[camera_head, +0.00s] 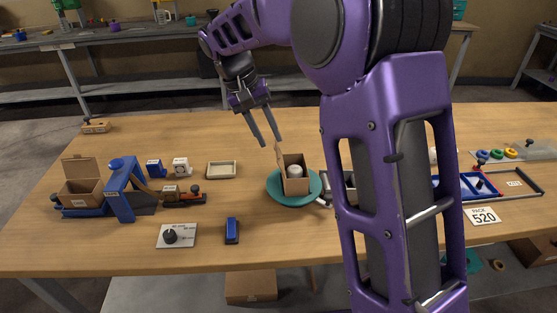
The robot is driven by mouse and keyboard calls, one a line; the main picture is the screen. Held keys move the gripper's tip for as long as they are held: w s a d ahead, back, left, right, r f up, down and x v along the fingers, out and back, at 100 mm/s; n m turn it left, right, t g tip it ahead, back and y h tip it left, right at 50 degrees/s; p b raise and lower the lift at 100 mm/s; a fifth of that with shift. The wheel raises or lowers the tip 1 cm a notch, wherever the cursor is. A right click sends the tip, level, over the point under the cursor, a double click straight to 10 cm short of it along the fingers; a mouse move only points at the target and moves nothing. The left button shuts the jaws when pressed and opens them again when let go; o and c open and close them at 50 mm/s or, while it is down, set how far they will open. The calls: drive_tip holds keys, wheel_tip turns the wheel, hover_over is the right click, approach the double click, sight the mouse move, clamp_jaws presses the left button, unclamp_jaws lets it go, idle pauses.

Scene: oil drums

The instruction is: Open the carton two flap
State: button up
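A small brown carton (296,187) sits on a teal round plate (276,193) near the middle of the table. It is open at the top and a white round object (295,171) shows inside. One flap (279,160) stands up at its left side; its other flaps are hard to make out. My gripper (266,142) is open and empty, pointing down, above and just left of the carton's raised flap. It appears apart from the flap. Another brown carton (83,192) stands at the table's left with a raised flap (79,168). I cannot tell which carton the task names.
A blue stand (119,190), a beige tray (221,170), a dial box (177,236) and a blue block (232,231) lie left of the plate. My arm hides part of the right side. A blue tray (452,187) lies at right. The table's back left is mostly clear.

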sight(279, 158)
drive_tip(key=x, duration=0.7)
drive_tip(key=shift+f+b, duration=0.2)
drive_tip(key=shift+b, duration=0.15)
